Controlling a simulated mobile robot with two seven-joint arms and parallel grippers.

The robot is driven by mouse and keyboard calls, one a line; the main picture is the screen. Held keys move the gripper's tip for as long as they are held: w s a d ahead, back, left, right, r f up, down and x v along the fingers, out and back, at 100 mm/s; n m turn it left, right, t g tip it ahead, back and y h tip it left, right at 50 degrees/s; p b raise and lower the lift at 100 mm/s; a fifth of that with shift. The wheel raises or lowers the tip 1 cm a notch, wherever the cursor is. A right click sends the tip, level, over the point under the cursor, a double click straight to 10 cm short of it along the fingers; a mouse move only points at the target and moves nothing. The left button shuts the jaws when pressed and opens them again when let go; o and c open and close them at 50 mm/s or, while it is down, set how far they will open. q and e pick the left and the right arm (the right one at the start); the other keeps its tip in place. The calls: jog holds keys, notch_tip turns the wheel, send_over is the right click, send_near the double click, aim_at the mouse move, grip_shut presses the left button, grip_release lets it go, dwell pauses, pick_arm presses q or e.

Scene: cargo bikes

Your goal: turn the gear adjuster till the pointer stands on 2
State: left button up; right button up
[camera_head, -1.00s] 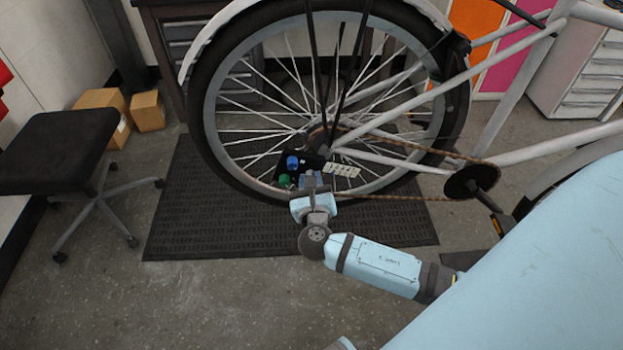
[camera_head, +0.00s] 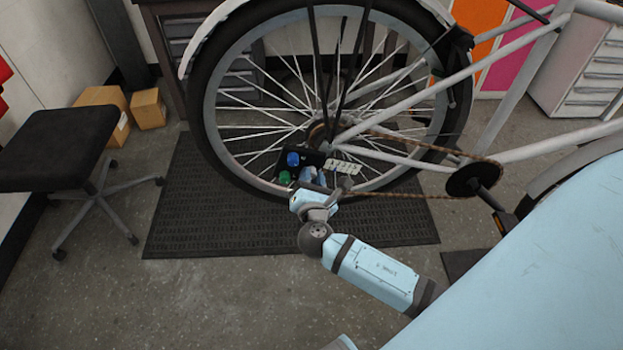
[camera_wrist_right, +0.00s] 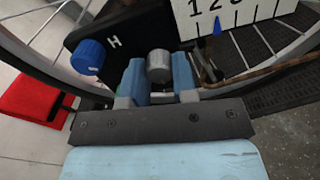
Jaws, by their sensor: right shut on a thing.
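A black box (camera_head: 313,157) by the rear wheel's hub carries a blue knob (camera_head: 293,158), a green knob (camera_head: 284,177) and a white number plate (camera_head: 343,167). In the right wrist view, my right gripper (camera_wrist_right: 160,75) is shut on a grey round knob (camera_wrist_right: 159,66), which seems to be the gear adjuster. The blue knob (camera_wrist_right: 88,56) is left of it, beside a letter H. On the number plate (camera_wrist_right: 235,12), a blue pointer (camera_wrist_right: 217,28) stands below the 2, perhaps slightly to its right. The plate's upper part is cut off. The green knob is mostly hidden there.
The bike's wheel, spokes and chain (camera_head: 425,196) are close around my right gripper. A dark mat (camera_head: 200,220) lies under the wheel. A black stool (camera_head: 60,145) and cardboard boxes (camera_head: 148,108) stand at the left.

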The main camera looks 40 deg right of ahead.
pick_arm(q)
jog(key=shift+r, duration=0.1)
pick_arm(e)
jog(key=shift+m, duration=0.3)
jog(key=o, duration=0.9)
jog(key=shift+o, duration=0.2)
pick_arm(q)
jog(key=shift+s, duration=0.15)
